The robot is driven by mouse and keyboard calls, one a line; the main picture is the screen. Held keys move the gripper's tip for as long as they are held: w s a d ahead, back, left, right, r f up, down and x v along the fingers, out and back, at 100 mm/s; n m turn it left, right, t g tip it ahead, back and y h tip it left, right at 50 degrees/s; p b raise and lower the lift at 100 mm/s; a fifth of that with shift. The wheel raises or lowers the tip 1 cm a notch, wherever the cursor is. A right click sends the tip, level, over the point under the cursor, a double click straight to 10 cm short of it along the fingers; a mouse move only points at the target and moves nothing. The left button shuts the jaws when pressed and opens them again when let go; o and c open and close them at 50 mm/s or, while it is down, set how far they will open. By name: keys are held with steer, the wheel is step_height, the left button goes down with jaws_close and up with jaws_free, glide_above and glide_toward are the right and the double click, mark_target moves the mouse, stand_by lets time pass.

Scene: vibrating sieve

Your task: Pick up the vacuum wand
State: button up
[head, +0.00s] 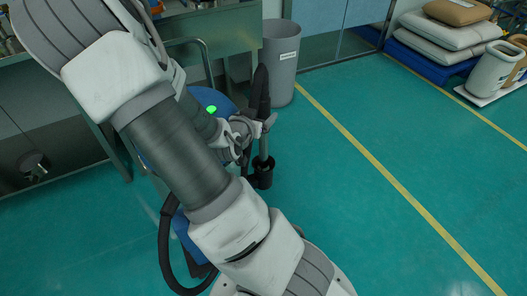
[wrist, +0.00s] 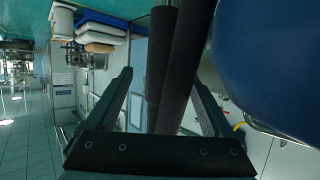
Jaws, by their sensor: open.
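The vacuum wand (head: 261,95) stands upright beside the blue vacuum cleaner (head: 212,99). It has a dark handle at the top and a grey tube going down into a black holder (head: 263,172). My gripper (head: 258,130) is at the wand's upper tube, below the handle. In the wrist view my gripper (wrist: 163,82) is open, with one finger on each side of two dark bars. These bars look like the wand (wrist: 160,50) and perhaps its hose (wrist: 187,65). Contact with the fingers cannot be told. My arm hides much of the vacuum cleaner in the head view.
A grey bin (head: 281,65) stands behind the wand, near a metal table (head: 220,30). A black hose (head: 165,245) loops on the floor at the lower left. Sacks (head: 440,45) lie on a blue pallet at the upper right.

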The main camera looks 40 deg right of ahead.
steer(key=x, duration=0.2)
steer(key=b+x, duration=0.1)
steer(key=x, duration=0.1)
steer(key=b+x, duration=0.1)
steer(key=x, duration=0.1)
steer(key=shift+w+d+r, duration=0.25)
steer(key=shift+w+d, duration=0.05)
steer(key=shift+d, duration=0.1)
jaws_close()
